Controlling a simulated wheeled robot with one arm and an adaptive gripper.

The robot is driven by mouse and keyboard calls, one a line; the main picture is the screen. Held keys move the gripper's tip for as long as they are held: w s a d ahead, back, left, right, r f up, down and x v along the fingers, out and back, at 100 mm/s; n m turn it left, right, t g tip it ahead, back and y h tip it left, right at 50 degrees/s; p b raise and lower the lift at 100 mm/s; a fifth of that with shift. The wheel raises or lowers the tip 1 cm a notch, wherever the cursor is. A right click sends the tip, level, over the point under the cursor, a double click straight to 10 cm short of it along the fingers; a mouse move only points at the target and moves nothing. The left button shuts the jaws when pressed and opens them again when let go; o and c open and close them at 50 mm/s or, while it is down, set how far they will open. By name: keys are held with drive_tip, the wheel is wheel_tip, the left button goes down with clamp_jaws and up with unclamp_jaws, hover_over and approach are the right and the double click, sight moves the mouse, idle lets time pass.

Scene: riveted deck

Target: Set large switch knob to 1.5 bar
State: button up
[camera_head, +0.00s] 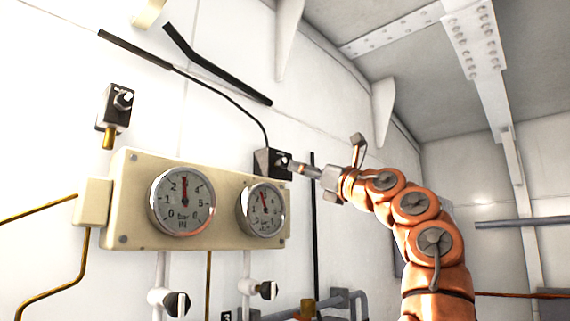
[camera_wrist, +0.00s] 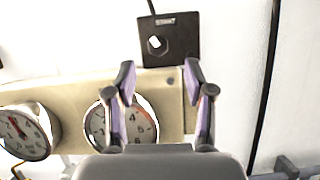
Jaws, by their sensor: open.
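A black switch box (camera_head: 270,163) with a small light knob (camera_head: 283,160) is mounted at the top right of the gauge panel. In the wrist view the box (camera_wrist: 178,48) shows at the top, with its knob (camera_wrist: 157,43) on the left part of its face and a small label above. My gripper (camera_head: 294,166) is open and reaches in from the right, close to this box. In the wrist view its two fingers (camera_wrist: 159,75) are spread below the knob, with nothing between them. I cannot tell whether it touches the box. The knob's setting is too small to read.
A cream panel (camera_head: 128,225) carries a left gauge (camera_head: 182,201) marked IN, needle straight up, and a right gauge (camera_head: 262,209). Another black switch box (camera_head: 117,108) with a knob sits upper left. Valves (camera_head: 175,302) and pipes are below. A black cable runs down to the right box.

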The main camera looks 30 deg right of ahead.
sight(286, 164)
drive_tip(key=p+x, duration=0.3)
drive_tip(key=x, duration=0.2)
drive_tip(key=shift+a+r, duration=0.15)
drive_tip(key=shift+r, duration=0.05)
drive_tip(key=shift+w+a+r+p, duration=0.1)
drive_tip(key=shift+w+p, duration=0.3)
drive_tip(key=shift+w, duration=0.3)
drive_tip(key=shift+c, duration=0.3)
clamp_jaws()
